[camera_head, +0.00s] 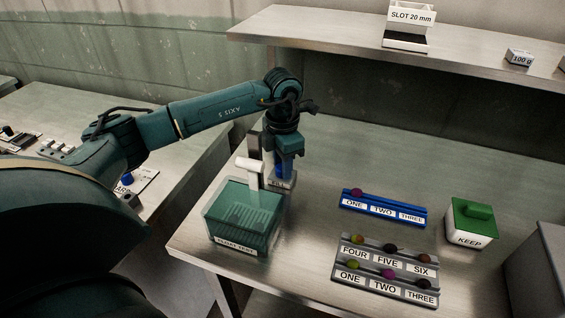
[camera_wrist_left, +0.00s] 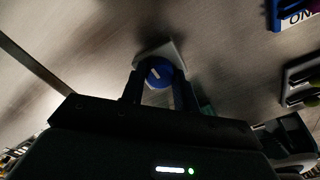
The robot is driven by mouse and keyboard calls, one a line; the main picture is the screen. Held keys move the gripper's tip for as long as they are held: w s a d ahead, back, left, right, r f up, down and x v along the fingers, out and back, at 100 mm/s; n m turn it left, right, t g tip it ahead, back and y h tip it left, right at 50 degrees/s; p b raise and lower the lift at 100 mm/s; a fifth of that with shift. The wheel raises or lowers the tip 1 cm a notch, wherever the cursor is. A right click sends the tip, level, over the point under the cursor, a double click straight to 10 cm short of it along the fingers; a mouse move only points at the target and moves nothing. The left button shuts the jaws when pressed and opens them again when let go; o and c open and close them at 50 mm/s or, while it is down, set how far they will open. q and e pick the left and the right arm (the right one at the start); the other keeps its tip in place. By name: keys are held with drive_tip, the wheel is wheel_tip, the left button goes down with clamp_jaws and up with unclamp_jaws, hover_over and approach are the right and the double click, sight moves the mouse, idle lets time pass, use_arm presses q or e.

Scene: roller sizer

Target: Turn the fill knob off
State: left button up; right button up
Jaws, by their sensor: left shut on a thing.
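The fill knob (camera_wrist_left: 160,72) is blue with a pale pointer mark, on a light plate (camera_wrist_left: 168,52). In the wrist view it sits between the two dark fingers of my left gripper (camera_wrist_left: 158,88), which is shut on it. In the head view my left gripper (camera_head: 284,174) points down at the knob's plate, beside a teal see-through tank (camera_head: 234,218). The gripper mostly hides the knob and part of the plate's label there. A white spout (camera_head: 252,168) stands over the tank. My right gripper is not in view.
To the right are a blue labelled rack (camera_head: 383,210), grey racks (camera_head: 388,272) with coloured balls, and a green-lidded KEEP box (camera_head: 470,222). A shelf (camera_head: 330,34) behind holds a SLOT 20 mm piece (camera_head: 408,28) and a 100 g block (camera_head: 518,58). The table's back middle is clear.

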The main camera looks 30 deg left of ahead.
use_arm(q)
drive_tip(key=o, duration=1)
drive_tip(key=shift+r, duration=0.15)
wheel_tip(320, 180, up, 7)
drive_tip(key=shift+r+b, duration=0.15)
drive_tip(key=shift+b, duration=0.2)
